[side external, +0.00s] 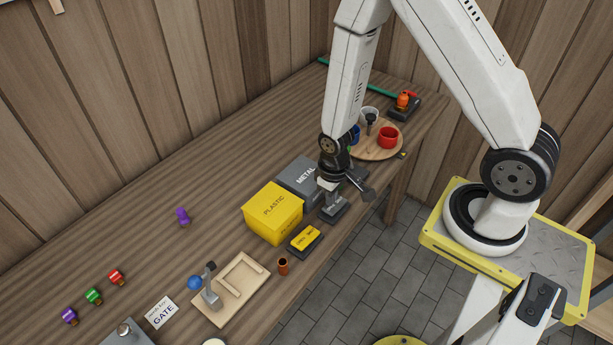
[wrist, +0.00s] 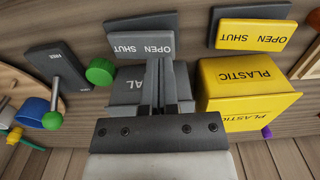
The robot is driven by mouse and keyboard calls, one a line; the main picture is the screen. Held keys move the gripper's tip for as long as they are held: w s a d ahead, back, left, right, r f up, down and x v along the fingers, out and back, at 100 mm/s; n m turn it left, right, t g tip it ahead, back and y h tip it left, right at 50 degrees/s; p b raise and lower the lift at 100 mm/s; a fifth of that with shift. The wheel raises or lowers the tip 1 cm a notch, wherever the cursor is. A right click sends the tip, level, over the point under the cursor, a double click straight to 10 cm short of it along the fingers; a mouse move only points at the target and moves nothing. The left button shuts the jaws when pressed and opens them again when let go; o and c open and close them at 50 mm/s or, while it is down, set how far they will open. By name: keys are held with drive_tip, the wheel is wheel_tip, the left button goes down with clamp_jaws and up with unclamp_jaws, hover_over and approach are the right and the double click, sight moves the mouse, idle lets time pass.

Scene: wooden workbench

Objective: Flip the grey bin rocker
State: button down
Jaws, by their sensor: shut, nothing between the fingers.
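The grey rocker (side external: 335,211) sits on the bench in front of the grey METAL bin (side external: 301,175). In the wrist view the rocker (wrist: 130,40) carries the words OPEN and SHUT, and the grey bin (wrist: 128,84) is partly hidden behind my fingers. My gripper (side external: 331,196) is shut and empty, pointing down over the rocker.
The yellow PLASTIC bin (side external: 272,213) and its yellow rocker (side external: 305,239) stand close beside. A dark box with a lever (wrist: 62,75) and a green round piece (wrist: 101,71) are on the other side. A round wooden tray (side external: 375,151) holds cups farther off.

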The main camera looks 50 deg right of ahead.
drive_tip(key=shift+f, duration=1.35)
idle(1.1)
drive_tip(key=shift+r, duration=3.55)
drive_tip(key=shift+r, duration=0.1)
drive_tip(key=r, duration=0.1)
wheel_tip(320, 180, up, 12)
drive_tip(key=t, duration=0.3)
hover_over(330, 208)
drive_tip(key=s, duration=0.2)
drive_tip(key=shift+a, duration=0.45)
